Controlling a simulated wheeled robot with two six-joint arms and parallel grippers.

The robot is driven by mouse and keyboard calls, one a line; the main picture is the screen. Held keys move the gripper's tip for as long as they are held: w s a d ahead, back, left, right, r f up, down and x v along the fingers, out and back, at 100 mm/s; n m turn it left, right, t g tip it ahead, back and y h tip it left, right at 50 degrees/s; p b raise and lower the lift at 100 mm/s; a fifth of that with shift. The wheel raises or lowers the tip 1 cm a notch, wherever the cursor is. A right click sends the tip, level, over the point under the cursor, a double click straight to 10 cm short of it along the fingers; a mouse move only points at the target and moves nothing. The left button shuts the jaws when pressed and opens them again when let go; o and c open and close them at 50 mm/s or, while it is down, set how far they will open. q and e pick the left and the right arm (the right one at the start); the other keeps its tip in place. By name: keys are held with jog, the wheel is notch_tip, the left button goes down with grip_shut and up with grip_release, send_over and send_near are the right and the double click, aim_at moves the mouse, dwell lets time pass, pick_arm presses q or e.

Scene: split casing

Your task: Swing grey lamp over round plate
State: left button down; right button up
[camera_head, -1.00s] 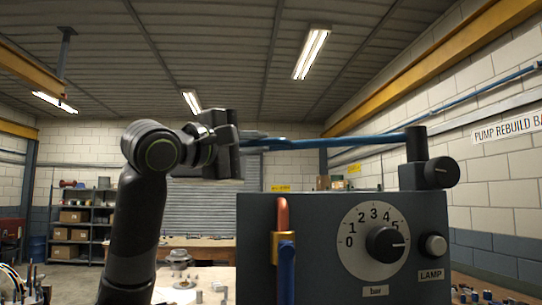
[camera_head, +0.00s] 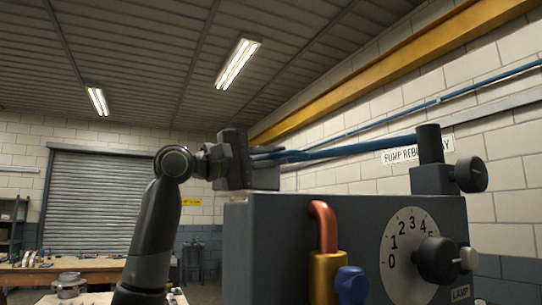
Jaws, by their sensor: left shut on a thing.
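A blue lamp arm (camera_head: 350,148) reaches left from a dark post (camera_head: 429,145) on top of a dark grey control box. My left gripper (camera_head: 237,158) is shut on the far left end of the lamp. The grey lamp head (camera_head: 265,179) shows only partly, behind and below the jaws, above the box's left corner. A round metal piece (camera_head: 70,285) lies low at the left on a bench; I cannot tell whether it is the round plate. My right gripper is not in view.
The control box (camera_head: 270,240) fills the lower right. A workbench (camera_head: 90,268) stands at the back left.

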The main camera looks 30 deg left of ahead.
pick_arm(q)
jog(key=shift+w, duration=0.4)
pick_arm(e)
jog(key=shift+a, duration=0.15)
pick_arm(q)
jog(key=c, duration=1.6)
grip_release()
jog(key=shift+o, duration=0.7)
jog(key=shift+h, duration=0.3)
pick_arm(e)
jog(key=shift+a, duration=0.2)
pick_arm(q)
jog(key=shift+s+a+f, duration=0.15)
jog(key=shift+s, duration=0.05)
jog(key=b+v, duration=0.7)
jog(key=v, duration=1)
jog(key=shift+r, duration=0.35)
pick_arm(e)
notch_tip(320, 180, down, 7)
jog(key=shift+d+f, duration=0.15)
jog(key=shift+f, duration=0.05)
